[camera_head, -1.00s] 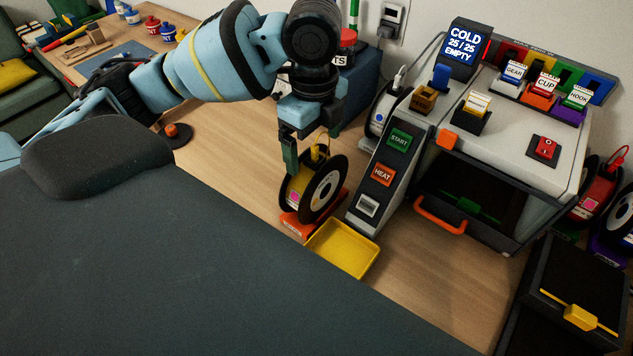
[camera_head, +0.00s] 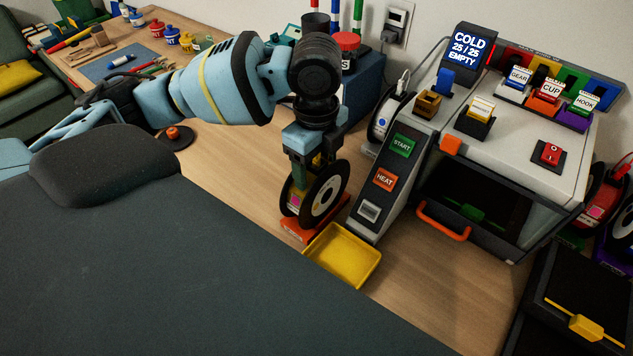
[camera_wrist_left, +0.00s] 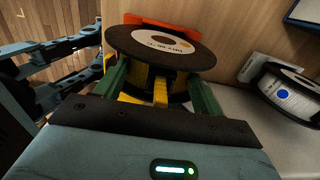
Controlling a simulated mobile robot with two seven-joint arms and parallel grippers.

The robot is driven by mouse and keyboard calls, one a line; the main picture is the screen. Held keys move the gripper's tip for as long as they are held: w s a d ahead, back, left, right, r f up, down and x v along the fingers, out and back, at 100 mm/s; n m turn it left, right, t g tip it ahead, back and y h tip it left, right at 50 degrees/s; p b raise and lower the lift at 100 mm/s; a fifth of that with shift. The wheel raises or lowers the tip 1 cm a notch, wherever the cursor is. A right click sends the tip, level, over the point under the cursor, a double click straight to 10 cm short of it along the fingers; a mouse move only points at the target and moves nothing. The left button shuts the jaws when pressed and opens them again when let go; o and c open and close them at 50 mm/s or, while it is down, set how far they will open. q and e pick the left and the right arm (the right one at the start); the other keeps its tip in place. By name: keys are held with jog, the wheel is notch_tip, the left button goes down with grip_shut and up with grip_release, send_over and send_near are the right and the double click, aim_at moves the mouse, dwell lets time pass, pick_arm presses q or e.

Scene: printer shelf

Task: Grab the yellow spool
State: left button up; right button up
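The yellow spool (camera_head: 326,196) has black side discs and yellow filament between them. It stands upright in an orange holder (camera_head: 299,232) on the wooden table. My left gripper (camera_head: 307,183) points down over the spool and partly hides it. In the left wrist view, the spool (camera_wrist_left: 150,42) lies ahead of the palm. Its yellow part and a yellow tab (camera_wrist_left: 160,93) show between my two green fingers (camera_wrist_left: 160,88), which are wide apart on either side. Whether the fingers touch the spool cannot be told. My right gripper is not in view.
A yellow tray (camera_head: 343,256) lies just in front of the holder. The printer's sloped panel with START and HEAT buttons (camera_head: 384,180) stands close on the right. Bare table (camera_head: 225,165) is free to the left.

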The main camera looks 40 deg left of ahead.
pick_arm(q)
jog(key=shift+s, duration=0.15)
jog(key=c, duration=0.7)
jog(key=shift+f, duration=0.1)
grip_shut()
